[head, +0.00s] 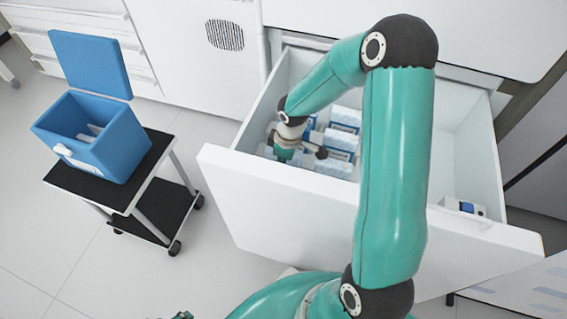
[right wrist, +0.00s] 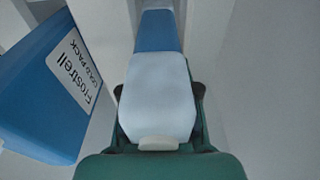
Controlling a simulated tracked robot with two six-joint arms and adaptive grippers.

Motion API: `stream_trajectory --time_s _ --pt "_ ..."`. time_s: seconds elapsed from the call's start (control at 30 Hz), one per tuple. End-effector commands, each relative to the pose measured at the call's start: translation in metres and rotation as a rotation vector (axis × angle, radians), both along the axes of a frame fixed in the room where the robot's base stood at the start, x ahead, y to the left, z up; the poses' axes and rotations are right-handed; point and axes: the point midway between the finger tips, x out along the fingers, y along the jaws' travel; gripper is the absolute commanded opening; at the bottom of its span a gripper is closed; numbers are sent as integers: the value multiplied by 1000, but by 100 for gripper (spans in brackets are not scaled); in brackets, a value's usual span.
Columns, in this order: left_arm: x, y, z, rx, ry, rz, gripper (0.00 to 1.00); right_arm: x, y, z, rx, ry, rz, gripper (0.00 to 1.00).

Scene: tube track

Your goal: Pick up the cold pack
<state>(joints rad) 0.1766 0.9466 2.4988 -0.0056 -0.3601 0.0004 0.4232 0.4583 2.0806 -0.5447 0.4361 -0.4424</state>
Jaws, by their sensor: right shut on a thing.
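My right gripper (head: 286,152) is down inside the open drawer (head: 300,185), at its left end among white-and-blue packs (head: 341,141). In the right wrist view, my right gripper (right wrist: 158,125) is shut on a pale block (right wrist: 158,90) with a blue part beyond it, which seems to be a cold pack. No label shows on it. A blue pack (right wrist: 40,95) labelled "Frostrell COLD PACK" is just left of the gripper. My arm hides part of the drawer in the head view.
An open blue cooler box (head: 95,140) stands on a black-topped trolley (head: 125,190) left of the drawer, its lid (head: 92,62) raised. A small white-and-blue box (head: 462,206) lies at the drawer's right front. Floor is clear between trolley and drawer.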

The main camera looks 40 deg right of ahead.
Motion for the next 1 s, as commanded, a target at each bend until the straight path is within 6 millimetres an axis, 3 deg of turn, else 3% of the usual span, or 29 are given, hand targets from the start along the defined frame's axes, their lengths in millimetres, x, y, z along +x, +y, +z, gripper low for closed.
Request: stream_trajectory --time_s 0.27,0.47,0.67,1.0 --pt "0 0 5 0 0 0 60 1 0 9 -2 -2 1 0" --pt "0 0 14 0 0 0 60 1 0 35 -2 -5 1 0" --pt "0 0 26 0 0 0 60 2 0 77 -2 -7 0 0" --pt "0 0 45 0 0 0 60 2 0 162 -1 -6 2 0"
